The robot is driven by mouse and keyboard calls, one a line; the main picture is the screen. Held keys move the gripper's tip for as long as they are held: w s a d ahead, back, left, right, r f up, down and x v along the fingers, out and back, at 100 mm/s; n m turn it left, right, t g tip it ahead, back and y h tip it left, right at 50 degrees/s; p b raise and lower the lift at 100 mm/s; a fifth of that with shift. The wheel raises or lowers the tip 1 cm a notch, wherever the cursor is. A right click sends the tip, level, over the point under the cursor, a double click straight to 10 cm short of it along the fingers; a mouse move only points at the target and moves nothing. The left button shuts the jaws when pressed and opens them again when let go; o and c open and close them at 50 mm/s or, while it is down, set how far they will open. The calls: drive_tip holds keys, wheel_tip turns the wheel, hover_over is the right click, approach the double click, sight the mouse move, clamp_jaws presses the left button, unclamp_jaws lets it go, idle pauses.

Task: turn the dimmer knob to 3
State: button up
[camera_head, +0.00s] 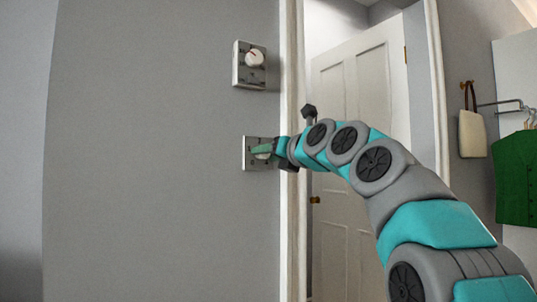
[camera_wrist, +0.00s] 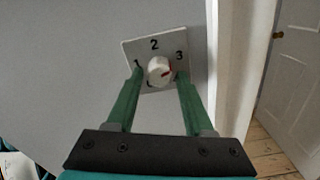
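A second plate (camera_head: 241,76) with a white knob (camera_head: 254,58) is on the wall above. A white door frame (camera_head: 291,230) stands close to the right of the plates, with a white door (camera_head: 345,235) beyond. A bag (camera_head: 472,135) and green garment (camera_head: 515,180) hang at right.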

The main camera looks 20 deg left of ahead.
drive_tip(key=shift+o, duration=0.9)
drive_tip(key=shift+r, duration=0.1)
drive_tip(key=v, duration=0.8)
drive_tip(key=shift+b, duration=0.35)
